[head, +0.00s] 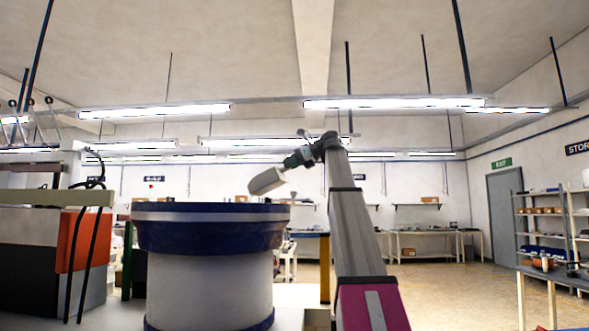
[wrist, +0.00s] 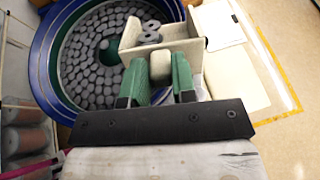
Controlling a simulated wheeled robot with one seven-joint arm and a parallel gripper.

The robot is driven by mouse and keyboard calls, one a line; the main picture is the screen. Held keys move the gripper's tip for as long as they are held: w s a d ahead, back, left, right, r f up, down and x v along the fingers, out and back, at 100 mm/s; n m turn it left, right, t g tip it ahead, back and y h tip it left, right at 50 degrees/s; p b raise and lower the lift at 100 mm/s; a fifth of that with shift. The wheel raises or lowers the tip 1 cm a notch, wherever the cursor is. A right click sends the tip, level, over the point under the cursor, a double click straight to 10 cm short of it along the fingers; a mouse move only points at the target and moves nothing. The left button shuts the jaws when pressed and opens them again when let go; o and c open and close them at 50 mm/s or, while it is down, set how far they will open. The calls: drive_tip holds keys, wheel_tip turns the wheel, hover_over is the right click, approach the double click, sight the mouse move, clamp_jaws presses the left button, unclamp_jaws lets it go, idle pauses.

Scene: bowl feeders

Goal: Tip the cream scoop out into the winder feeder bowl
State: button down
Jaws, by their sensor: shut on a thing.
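The cream scoop (head: 267,181) is held tilted above the right rim of the blue feeder bowl (head: 205,237) in the head view. My gripper (head: 298,158) is shut on the scoop's handle. In the wrist view, green fingers of my gripper (wrist: 160,72) clasp the handle from both sides. The scoop (wrist: 187,47) overlaps the right side of the bowl (wrist: 43,55) there. A few grey ring-like parts (wrist: 150,31) show at the scoop's open part. Many grey round parts (wrist: 85,60) lie in the bowl. The scoop's full inside is hidden.
The bowl stands on a white drum base (head: 208,288). A machine with an orange panel (head: 83,240) and black cables is at the left. A pale flat panel (wrist: 238,75) lies right of the bowl. Open floor and shelves (head: 545,225) are at the far right.

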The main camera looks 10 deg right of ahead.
drive_tip(key=w+a+r+g+h, duration=0.2)
drive_tip(key=w+a+r+h, duration=0.1)
drive_tip(key=a+r+h, duration=0.1)
drive_tip(key=shift+a+g+h, duration=0.3)
drive_tip(key=shift+a, duration=0.55)
drive_tip(key=shift+r, duration=0.1)
idle(0.8)
wheel_tip(320, 180, up, 9)
drive_tip(key=t+y, duration=0.5)
drive_tip(key=y, duration=0.3)
drive_tip(key=shift+y, duration=0.4)
